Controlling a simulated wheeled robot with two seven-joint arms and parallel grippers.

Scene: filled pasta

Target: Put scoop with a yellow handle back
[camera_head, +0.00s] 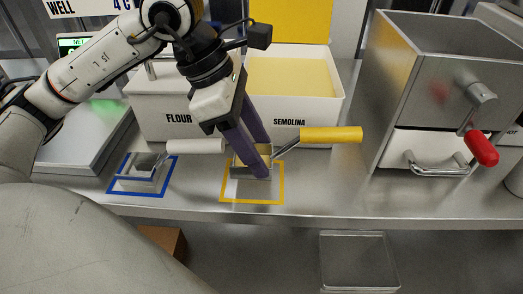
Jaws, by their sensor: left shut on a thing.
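The scoop with a yellow handle (330,135) is at the yellow-outlined square (252,202) on the steel counter. Its handle points right and its metal part lies by the fingers of my left gripper (262,160). My left gripper reaches down from above and is shut on the scoop, partly hiding its metal bowl. I cannot tell whether the scoop touches the counter. My right gripper is not in view.
A white-handled scoop (195,146) sits at a blue-outlined square (138,192) on the left. A flour bin (165,105) and a semolina bin (318,110) stand behind. A steel machine with a red-knobbed crank (480,148) stands right. A metal pan (358,262) lies below the counter.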

